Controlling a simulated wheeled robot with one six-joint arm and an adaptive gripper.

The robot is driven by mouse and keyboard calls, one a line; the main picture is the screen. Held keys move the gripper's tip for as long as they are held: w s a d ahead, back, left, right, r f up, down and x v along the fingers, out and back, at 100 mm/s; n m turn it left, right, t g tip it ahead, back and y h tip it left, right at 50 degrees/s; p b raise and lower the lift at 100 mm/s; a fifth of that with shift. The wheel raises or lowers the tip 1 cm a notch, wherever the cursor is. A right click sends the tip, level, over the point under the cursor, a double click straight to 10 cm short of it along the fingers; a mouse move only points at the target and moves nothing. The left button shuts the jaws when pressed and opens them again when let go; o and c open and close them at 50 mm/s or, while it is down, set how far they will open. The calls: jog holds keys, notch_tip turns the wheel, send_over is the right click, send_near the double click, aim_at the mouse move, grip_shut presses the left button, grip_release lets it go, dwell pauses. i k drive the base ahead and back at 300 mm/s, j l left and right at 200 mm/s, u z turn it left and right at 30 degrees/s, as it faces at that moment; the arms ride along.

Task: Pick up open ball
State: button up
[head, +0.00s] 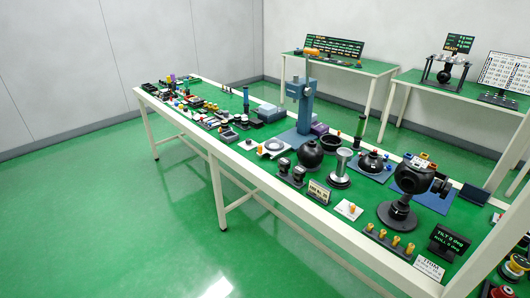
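A black ball (310,156) sits on the long green-topped table (262,190), left of a silver spool-shaped part (341,168). A larger black ball-shaped gimbal camera (412,177) stands on a round black base at the table's right part. A black dome (372,161) lies on a blue mat between them. I cannot tell for certain which of these is the open ball. No opening is clear at this size. My gripper is not in view.
A blue upright stand (304,105) rises mid-table. Small parts crowd the table's far left end. Brass-coloured knobs (390,241) and a black "TILT/ROLL" sign (447,243) are near the front edge. Two more tables stand behind. The green floor (90,220) at left is clear.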

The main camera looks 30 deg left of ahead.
aim_at(310, 154)
jog(key=i+j+u, duration=0.2)
jog(key=j, duration=0.2)
jog(key=j+u, duration=0.15)
jog(key=j, duration=0.3)
jog(key=i+j+u, duration=0.2)
jog(key=j, duration=0.15)
